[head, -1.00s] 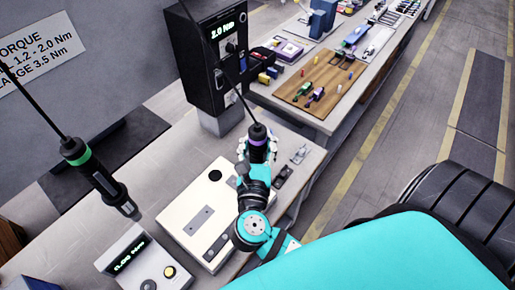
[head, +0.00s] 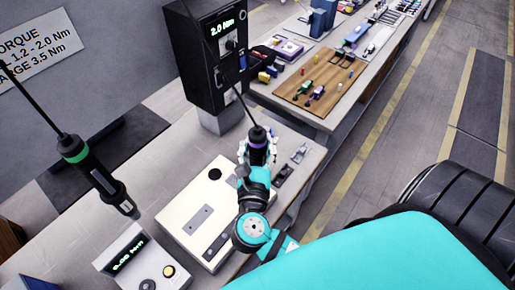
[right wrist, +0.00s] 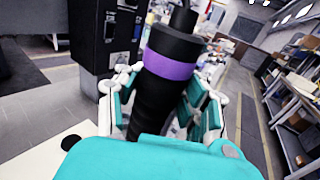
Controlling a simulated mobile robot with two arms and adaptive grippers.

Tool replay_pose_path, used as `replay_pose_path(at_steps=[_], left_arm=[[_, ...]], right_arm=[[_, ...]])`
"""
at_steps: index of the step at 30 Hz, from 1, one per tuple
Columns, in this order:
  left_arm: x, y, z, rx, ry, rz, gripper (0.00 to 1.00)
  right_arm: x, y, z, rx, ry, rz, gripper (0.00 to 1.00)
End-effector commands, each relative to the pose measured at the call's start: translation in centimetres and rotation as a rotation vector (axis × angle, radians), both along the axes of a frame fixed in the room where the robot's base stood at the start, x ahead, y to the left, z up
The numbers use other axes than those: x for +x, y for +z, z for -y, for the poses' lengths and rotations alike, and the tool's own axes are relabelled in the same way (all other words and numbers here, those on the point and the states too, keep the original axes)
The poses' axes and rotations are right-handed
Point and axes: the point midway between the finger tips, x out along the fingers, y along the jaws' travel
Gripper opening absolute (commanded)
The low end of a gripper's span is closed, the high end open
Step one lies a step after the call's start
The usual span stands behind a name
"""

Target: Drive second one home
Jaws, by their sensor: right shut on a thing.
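A black screwdriver with a purple band (head: 258,138) hangs upright on a thin cable at the far end of the near bench. My right gripper (head: 257,152) is shut on it. In the right wrist view the purple-banded screwdriver (right wrist: 165,80) stands between the teal-padded fingers of the right gripper (right wrist: 165,100). Its tip is hidden. A second screwdriver with a green band (head: 95,172) hangs on its own cable at the left. A cream plate (head: 200,212) with a black round spot lies on the bench beneath. My left gripper is out of view.
A black cabinet (head: 203,60) reading 2.0 Nm stands behind the gripper. A small display box (head: 136,258) sits at the near left. Metal brackets (head: 299,153) lie right of the gripper. A second bench holds a wooden board (head: 313,82) with small parts.

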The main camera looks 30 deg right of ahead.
Motion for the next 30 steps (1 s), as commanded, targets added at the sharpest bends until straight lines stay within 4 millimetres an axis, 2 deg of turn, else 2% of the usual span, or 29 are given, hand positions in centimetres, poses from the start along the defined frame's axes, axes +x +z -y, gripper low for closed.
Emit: replay_pose_path(at_steps=[30], left_arm=[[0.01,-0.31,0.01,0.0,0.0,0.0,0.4]], right_arm=[[-0.06,-0.53,0.07,0.001,-0.003,0.0,0.0]])
